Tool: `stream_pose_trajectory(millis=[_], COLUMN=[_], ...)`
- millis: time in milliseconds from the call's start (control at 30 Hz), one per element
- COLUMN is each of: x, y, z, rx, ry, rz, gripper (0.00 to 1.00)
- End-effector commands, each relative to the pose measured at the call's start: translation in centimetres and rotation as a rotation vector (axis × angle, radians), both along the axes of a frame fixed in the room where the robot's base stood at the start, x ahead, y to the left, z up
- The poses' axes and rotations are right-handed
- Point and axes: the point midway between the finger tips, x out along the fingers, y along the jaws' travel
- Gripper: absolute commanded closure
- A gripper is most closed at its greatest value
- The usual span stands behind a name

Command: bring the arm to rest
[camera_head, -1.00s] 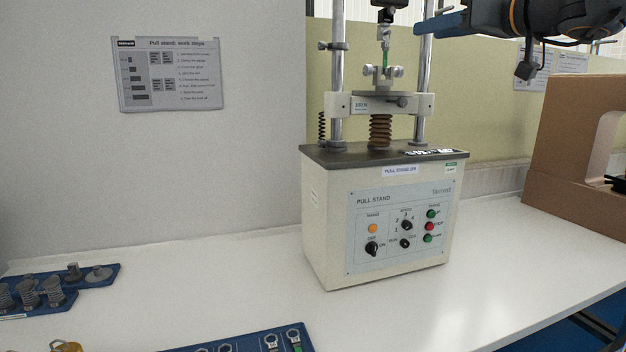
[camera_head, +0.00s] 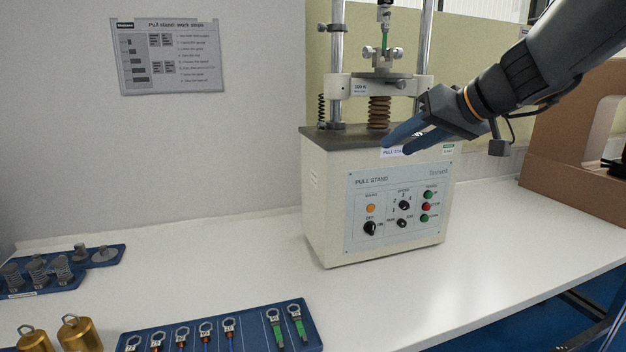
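My gripper (camera_head: 396,143) is in the right half of the view, at the end of my dark arm reaching in from the upper right. Its blue fingers point left and down, in front of the top edge of the pull stand (camera_head: 325,215). I see no object in the fingers. The gap between them is hard to judge from this angle. A green-bodied specimen (camera_head: 385,40) hangs at the upper grip of the stand, above the lower clamp (camera_head: 384,58). My arm hides part of the stand's right side.
A blue tray (camera_head: 255,319) with several ringed specimens lies at the front. Brass weights (camera_head: 80,333) stand left of it. Another blue tray (camera_head: 75,268) holds grips. A brown housing (camera_head: 565,170) stands at the right. The white table (camera_head: 440,290) is bare at front right.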

Motion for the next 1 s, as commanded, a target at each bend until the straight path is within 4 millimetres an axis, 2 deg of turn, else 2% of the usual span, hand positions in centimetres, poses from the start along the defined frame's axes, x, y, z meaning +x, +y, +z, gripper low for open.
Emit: stream_pose_trajectory(millis=[33, 100, 167, 300, 400, 500, 600, 700, 1000], x=[-1.4, -3.5, -5.6, -11.4, -15.8, -19.3, -21.5, -22.8, -23.2], y=[0.8, 1.4, 1.8, 1.9, 1.3, 0.6, -0.1, -0.6, -0.9], z=[-3.4, -7.8, -11.4, -19.2, -23.7, -26.7, -28.5, -29.4, -29.7], rx=[-0.011, -0.036, -0.065, -0.169, -0.267, -0.355, -0.42, -0.457, -0.472], ry=[0.096, 0.224, 0.33, 0.564, 0.695, 0.779, 0.824, 0.844, 0.851], rz=[0.0, -0.012, -0.026, -0.069, -0.105, -0.135, -0.157, -0.171, -0.178], gripper=[0.63, 0.63, 0.63, 0.63, 0.63, 0.63, 0.63, 0.63, 0.63])
